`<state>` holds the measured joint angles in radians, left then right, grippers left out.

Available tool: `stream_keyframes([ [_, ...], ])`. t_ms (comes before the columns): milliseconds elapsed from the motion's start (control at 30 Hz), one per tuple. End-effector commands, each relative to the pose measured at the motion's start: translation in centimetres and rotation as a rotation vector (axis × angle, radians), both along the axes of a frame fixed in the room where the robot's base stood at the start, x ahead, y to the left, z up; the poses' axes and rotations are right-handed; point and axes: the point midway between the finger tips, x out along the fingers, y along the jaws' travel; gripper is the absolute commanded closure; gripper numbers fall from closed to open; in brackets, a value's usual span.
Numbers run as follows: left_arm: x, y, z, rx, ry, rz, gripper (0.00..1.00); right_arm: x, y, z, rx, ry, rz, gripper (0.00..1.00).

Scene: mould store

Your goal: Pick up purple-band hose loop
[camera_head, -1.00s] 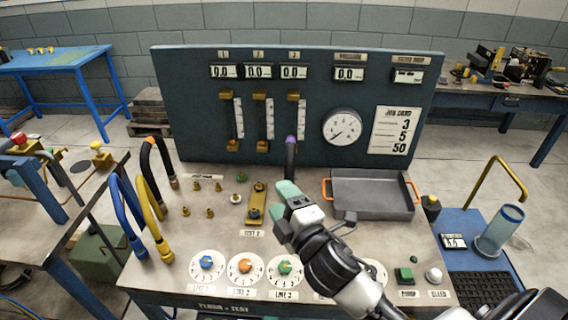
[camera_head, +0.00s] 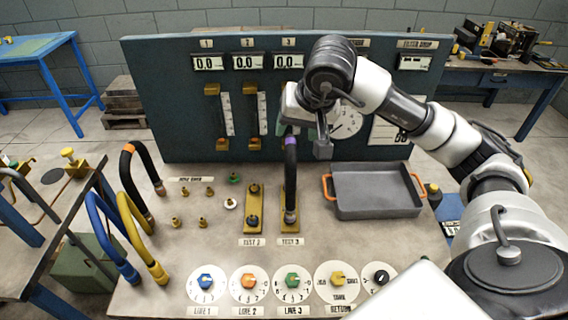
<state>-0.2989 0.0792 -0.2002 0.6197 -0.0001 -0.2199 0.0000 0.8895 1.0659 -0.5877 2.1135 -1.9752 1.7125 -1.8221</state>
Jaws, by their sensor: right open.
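The purple-band hose loop (camera_head: 290,172) is black and stands upright at the TEST 3 plate (camera_head: 281,200), in front of the dark panel. Its purple band (camera_head: 290,140) shows near the top. My right gripper (camera_head: 294,129) is open and points down at the top of this loop. The gripper hides the very top of the loop, and I cannot tell whether a finger touches it. My left gripper is out of view.
Black orange-band, blue (camera_head: 108,240) and yellow (camera_head: 142,245) hose loops stand at the bench's left. A grey tray (camera_head: 374,208) with orange handles lies right of the purple-band loop. Small brass fittings stand to its left. Several dials (camera_head: 249,283) line the front.

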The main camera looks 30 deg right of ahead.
Motion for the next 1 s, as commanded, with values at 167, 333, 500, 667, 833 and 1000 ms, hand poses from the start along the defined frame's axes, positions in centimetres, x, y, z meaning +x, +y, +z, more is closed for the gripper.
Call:
stream_keyframes([
  [167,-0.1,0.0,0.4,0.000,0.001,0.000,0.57,0.5,-1.5,-0.7,-0.072,0.007,-0.013,0.42],
  [333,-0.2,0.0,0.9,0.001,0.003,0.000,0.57,1.7,-1.5,-3.2,-0.067,0.007,-0.013,0.42],
  [500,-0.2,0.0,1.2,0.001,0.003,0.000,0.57,2.3,-1.5,-4.5,-0.067,0.004,-0.012,0.42],
  [667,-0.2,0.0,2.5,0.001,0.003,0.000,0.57,3.2,-1.6,-5.7,-0.064,0.009,-0.013,0.42],
  [833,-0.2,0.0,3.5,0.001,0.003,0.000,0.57,4.5,-1.8,-8.0,-0.064,0.008,-0.012,0.42],
  [1000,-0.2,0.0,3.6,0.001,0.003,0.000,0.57,4.9,-1.9,-9.0,-0.066,0.004,-0.011,0.42],
])
